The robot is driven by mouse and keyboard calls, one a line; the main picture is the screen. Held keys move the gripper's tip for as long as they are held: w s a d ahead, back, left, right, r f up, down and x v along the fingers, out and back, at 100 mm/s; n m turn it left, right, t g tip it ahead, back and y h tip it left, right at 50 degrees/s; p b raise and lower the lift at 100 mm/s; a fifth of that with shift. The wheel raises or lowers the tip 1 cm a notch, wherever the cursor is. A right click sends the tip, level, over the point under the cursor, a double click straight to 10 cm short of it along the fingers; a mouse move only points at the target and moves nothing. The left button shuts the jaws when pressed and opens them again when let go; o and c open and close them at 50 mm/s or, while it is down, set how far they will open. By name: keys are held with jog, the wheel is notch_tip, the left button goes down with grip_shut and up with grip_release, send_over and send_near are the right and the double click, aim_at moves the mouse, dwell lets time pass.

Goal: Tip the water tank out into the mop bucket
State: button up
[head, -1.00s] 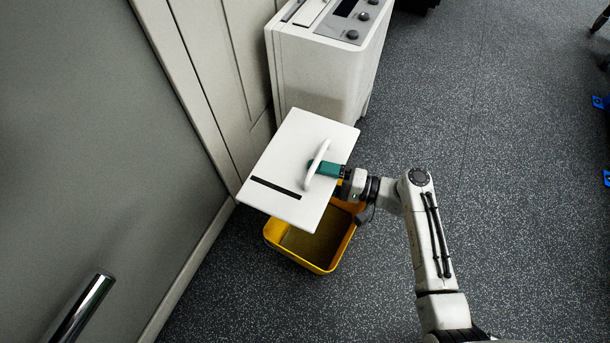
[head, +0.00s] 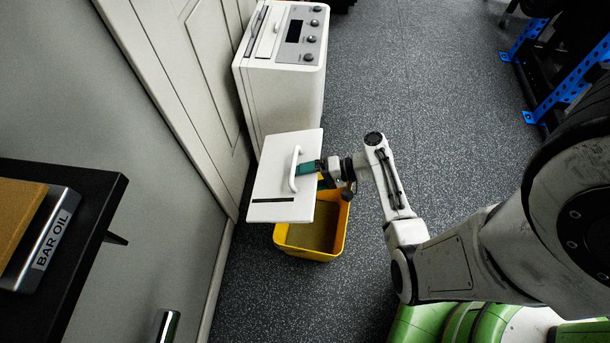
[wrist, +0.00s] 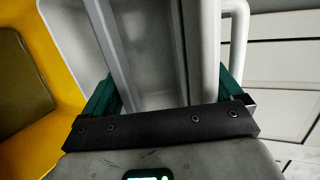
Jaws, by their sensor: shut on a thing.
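The water tank (head: 275,200) is a white box with a white handle (head: 293,168) and a dark strip. My gripper (head: 305,169) is shut on it near the handle, coming from the right. It holds the tank over the left and rear part of the yellow mop bucket (head: 342,236), which stands on the floor. The tank's handle face shows toward the head camera. In the wrist view, my green fingers (wrist: 167,92) straddle white tank walls (wrist: 75,50), and the bucket (wrist: 70,88) is at the left. I cannot tell whether either holds water.
A white machine with knobs (head: 282,75) stands behind the tank, beside a panelled wall. A black shelf with a bar oil box (head: 60,230) juts in at left. Blue rack feet (head: 528,40) stand far right. The speckled floor (head: 420,110) between is clear.

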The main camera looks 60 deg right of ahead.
aim_at(292, 181)
jog(key=shift+w+a+r+g+h+p, duration=0.25)
jog(key=shift+w+r+g+h+p, duration=0.4)
jog(key=shift+g+p, duration=0.95)
jog(key=shift+w+a+r+g+h+p, duration=0.3)
jog(key=shift+w+r+g+p, duration=0.45)
jog(key=shift+p, duration=1.6)
jog(key=g+p, duration=0.1)
jog(key=w+r+g+h+p, duration=0.1)
jog(key=g+p, duration=0.1)
jog(key=g+h+p, duration=0.1)
jog(key=p, duration=0.1)
jog(key=shift+w+a+r+m, duration=0.15)
jog(key=shift+w+m, duration=0.1)
jog(key=shift+m, duration=0.15)
jog(key=g, duration=0.1)
jog(key=f+g+h, duration=0.1)
jog(key=g, duration=0.1)
jog(key=shift+g, duration=0.25)
jog(key=shift+s+g+b, duration=0.1)
jog(key=shift+g+b, duration=0.2)
jog(key=shift+b, duration=0.05)
